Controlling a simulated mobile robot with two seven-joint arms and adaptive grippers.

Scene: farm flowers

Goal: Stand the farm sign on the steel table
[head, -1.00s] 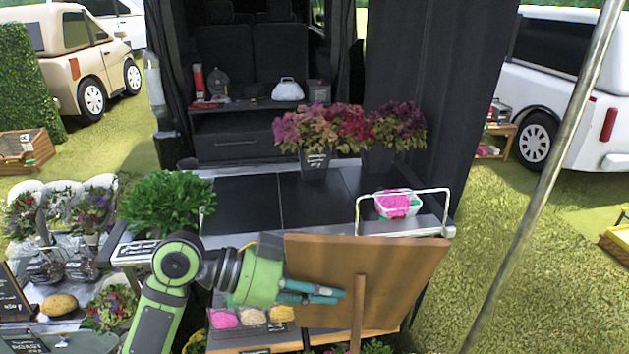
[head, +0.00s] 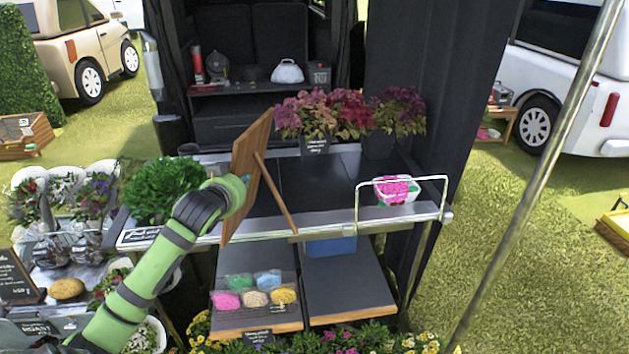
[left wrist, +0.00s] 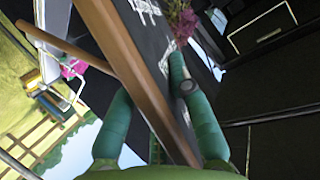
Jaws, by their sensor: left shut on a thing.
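The farm sign (head: 251,160) is a wood-backed board with a thin wooden prop leg. My left gripper (head: 240,182) is shut on its edge and holds it nearly upright, seen almost edge-on, over the left part of the steel table (head: 395,215). In the left wrist view the sign (left wrist: 128,50) is between my two teal fingers (left wrist: 152,108), and its dark face shows white lettering. The leg slants down toward the table's front edge; whether it or the board touches the table I cannot tell. My right gripper is not in view.
A leafy green plant (head: 163,187) stands left of the sign. Potted purple and red flowers (head: 350,112) stand at the back. A white tub of pink stuff (head: 396,189) sits at the right near a raised metal rail (head: 402,179). The dark middle tabletop (head: 320,185) is clear.

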